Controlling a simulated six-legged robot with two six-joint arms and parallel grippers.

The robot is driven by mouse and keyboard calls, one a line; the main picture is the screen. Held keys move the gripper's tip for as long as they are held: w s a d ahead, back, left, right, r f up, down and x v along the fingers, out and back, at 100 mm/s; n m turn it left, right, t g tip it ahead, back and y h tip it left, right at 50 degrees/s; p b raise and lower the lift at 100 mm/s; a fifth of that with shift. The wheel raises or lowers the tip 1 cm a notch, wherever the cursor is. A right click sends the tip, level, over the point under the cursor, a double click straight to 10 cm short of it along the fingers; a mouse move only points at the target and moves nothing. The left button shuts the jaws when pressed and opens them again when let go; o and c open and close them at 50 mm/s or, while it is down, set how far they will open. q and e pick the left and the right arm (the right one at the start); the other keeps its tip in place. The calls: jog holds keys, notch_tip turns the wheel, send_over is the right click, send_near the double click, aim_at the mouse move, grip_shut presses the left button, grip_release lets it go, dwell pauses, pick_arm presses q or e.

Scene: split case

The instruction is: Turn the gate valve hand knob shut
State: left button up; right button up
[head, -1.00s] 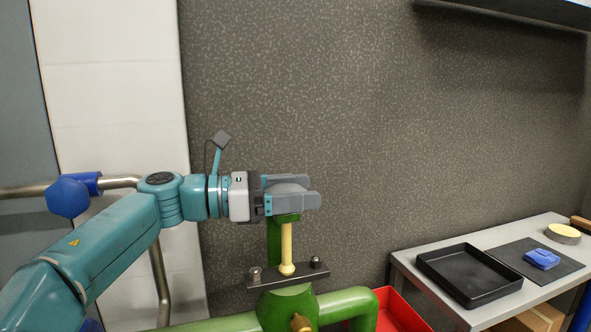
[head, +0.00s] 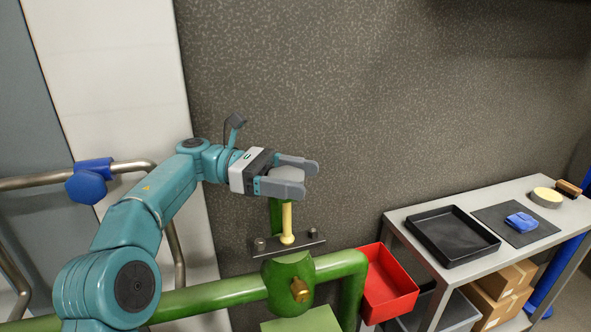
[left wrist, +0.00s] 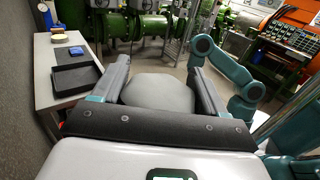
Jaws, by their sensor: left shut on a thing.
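The gate valve hand knob (head: 287,174) is a smooth grey round cap. It tops a yellow stem (head: 287,222) that rises from a dark flange plate on the green valve body (head: 288,278). My left gripper (head: 292,174) reaches in from the left at the height of the knob and is shut on it, one finger on each side. The left wrist view shows the knob (left wrist: 158,92) between the two fingers. The stem top and the knob's underside are partly hidden. My right gripper is not seen; a teal arm link of mine shows at the right in the left wrist view.
A green pipe (head: 210,297) runs through the valve. A red bin (head: 388,284) stands to its right. A grey table (head: 400,222) holds a black tray (head: 450,236), a blue item (head: 521,222) on a dark mat and a yellow-topped round item (head: 546,197). A speckled wall is behind.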

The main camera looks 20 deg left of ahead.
pick_arm(q)
jog(key=o, duration=1)
jog(key=shift+c, duration=0.2)
jog(key=shift+r, duration=0.1)
notch_tip(320, 180, up, 10)
jog(key=p, duration=0.5)
notch_tip(320, 180, up, 10)
jog(key=p, duration=0.9)
send_over(296, 175)
